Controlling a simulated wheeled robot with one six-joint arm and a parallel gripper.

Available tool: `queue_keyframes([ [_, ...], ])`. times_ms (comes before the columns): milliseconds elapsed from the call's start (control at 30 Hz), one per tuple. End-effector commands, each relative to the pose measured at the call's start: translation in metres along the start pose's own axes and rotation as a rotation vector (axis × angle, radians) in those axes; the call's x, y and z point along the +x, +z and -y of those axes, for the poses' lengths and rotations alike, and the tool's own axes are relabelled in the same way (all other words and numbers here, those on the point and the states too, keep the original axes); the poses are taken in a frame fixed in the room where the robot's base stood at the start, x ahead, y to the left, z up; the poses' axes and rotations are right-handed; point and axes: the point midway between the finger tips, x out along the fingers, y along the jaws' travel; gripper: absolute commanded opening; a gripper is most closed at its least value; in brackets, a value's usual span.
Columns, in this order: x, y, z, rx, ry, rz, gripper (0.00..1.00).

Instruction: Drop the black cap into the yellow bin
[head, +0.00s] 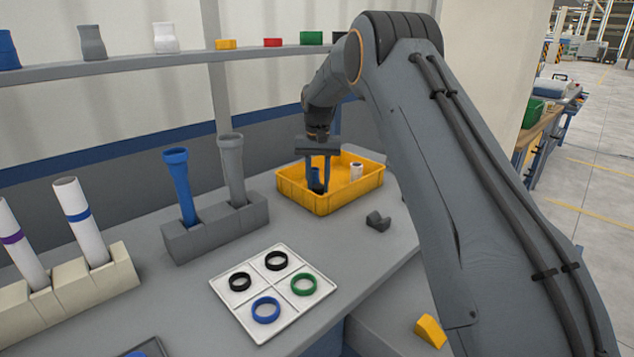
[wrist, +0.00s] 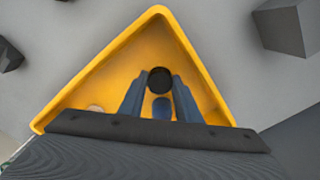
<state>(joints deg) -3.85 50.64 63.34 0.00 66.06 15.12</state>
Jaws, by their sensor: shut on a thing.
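The yellow bin (head: 330,203) stands at the back of the table. Its walls also surround my gripper in the wrist view (wrist: 203,72). My gripper (head: 317,188) points down inside the bin's outline. In the wrist view my gripper (wrist: 160,82) is shut on the black cap (wrist: 160,80), held between the fingertips. In the head view the cap is small and dark among the fingers and hard to make out. A blue piece (wrist: 162,107) shows between the fingers, beyond the cap or below it; I cannot tell which. A whitish piece (head: 356,171) is in the bin.
A white tray (head: 243,315) with several coloured rings lies in front of the bin. A grey rack (head: 190,242) with blue and grey pipes stands left. A small grey block (head: 378,222) sits right of the bin. A shelf (head: 120,66) runs behind.

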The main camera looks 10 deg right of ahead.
Motion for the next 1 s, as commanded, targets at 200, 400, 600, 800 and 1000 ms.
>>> queue_keyframes([
  [200, 0.0, 0.0, 0.001, -0.001, 0.0, -0.001, 0.1],
  [400, 0.005, 0.0, 0.001, -0.001, 0.0, 0.0, 0.1],
  [600, 0.01, 0.0, 0.0, 0.0, 0.0, 0.0, 0.1],
  [800, 0.012, 0.0, 0.0, -0.001, 0.0, -0.001, 0.35],
  [1000, 0.012, 0.0, 0.001, -0.001, 0.0, -0.001, 0.49],
])
